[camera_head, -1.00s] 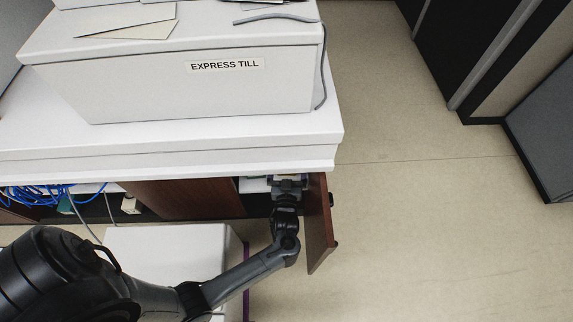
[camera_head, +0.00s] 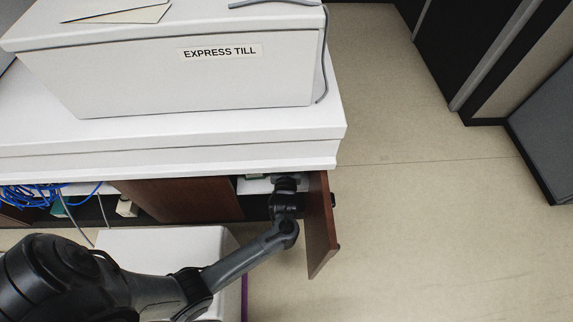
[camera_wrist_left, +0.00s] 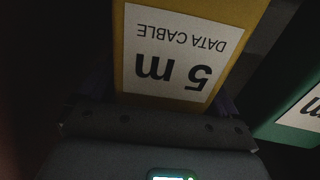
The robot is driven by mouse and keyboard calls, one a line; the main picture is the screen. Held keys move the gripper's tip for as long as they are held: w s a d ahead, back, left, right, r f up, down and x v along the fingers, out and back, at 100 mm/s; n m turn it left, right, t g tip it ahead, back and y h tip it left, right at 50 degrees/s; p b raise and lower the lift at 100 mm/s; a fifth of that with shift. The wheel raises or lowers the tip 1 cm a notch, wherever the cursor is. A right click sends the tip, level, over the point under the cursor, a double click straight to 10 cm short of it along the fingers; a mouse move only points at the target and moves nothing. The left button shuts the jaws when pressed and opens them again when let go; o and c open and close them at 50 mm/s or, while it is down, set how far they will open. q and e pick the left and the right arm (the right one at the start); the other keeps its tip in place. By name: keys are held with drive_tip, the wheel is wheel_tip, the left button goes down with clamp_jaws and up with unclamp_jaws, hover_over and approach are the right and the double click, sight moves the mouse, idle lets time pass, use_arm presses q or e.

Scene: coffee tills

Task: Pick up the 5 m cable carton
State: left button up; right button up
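The 5 m cable carton (camera_wrist_left: 222,12) is yellow with a white label reading "5 m DATA CABLE", upside down in the left wrist view. It is straight in front of my left gripper (camera_wrist_left: 170,98), whose dim fingers lie to either side of its near end. The fingers look apart, with no clear grip on the carton. In the head view my left arm reaches into the open cupboard under the counter, and the gripper's fingers and the carton are hidden there. My right gripper is in neither view.
A green carton (camera_wrist_left: 290,130) with a white label stands close at the right in the wrist view. The open brown cupboard door (camera_head: 320,225) is just right of my wrist. The white counter (camera_head: 200,150) overhangs it. Blue cables (camera_head: 40,195) lie at left.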

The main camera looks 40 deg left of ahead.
use_arm(q)
drive_tip(key=c, duration=0.8)
